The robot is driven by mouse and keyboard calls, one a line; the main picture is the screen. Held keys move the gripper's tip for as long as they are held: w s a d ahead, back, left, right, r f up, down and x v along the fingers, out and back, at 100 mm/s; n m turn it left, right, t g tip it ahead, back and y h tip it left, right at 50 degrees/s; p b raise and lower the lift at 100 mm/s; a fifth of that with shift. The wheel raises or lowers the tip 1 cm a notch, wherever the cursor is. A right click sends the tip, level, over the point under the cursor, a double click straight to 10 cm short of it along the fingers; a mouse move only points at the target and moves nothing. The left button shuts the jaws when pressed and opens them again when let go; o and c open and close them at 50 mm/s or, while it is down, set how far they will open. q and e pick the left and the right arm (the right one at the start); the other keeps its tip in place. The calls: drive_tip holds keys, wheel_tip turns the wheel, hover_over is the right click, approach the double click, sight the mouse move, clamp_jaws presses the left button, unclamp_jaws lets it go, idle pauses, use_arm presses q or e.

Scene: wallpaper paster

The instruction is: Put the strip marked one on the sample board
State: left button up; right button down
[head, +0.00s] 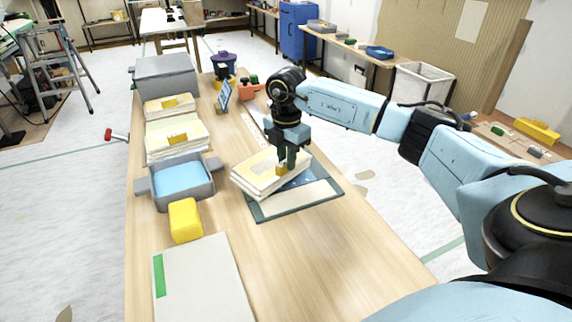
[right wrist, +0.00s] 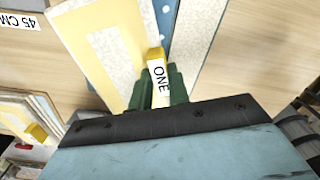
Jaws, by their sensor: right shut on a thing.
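My right gripper (head: 287,162) is shut on the yellow tab of a cream folded strip (head: 262,176). In the right wrist view the gripper (right wrist: 160,88) has green fingers around this tab, which reads ONE (right wrist: 159,82). The strip (right wrist: 110,50) has a yellowish border and a speckled middle. It lies over or just above a dark teal-edged board (head: 300,211) with a pale panel and a dotted blue part; contact is unclear. A pale board with a green stripe (head: 205,280) lies at the table's front left. I cannot tell which is the sample board. My left gripper is out of view.
On the left of the table (head: 330,255) are a grey tray with blue inside (head: 183,180), a yellow block (head: 185,220), two more tabbed strips (head: 178,140) (head: 168,106) and a grey box (head: 166,76). The front right is clear.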

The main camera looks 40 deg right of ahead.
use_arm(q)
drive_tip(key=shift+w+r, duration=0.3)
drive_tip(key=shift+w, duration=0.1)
use_arm(e)
drive_tip(key=shift+f, duration=0.7)
drive_tip(key=shift+f, duration=0.2)
drive_tip(key=c, duration=1.3)
unclamp_jaws()
drive_tip(key=shift+c, duration=0.2)
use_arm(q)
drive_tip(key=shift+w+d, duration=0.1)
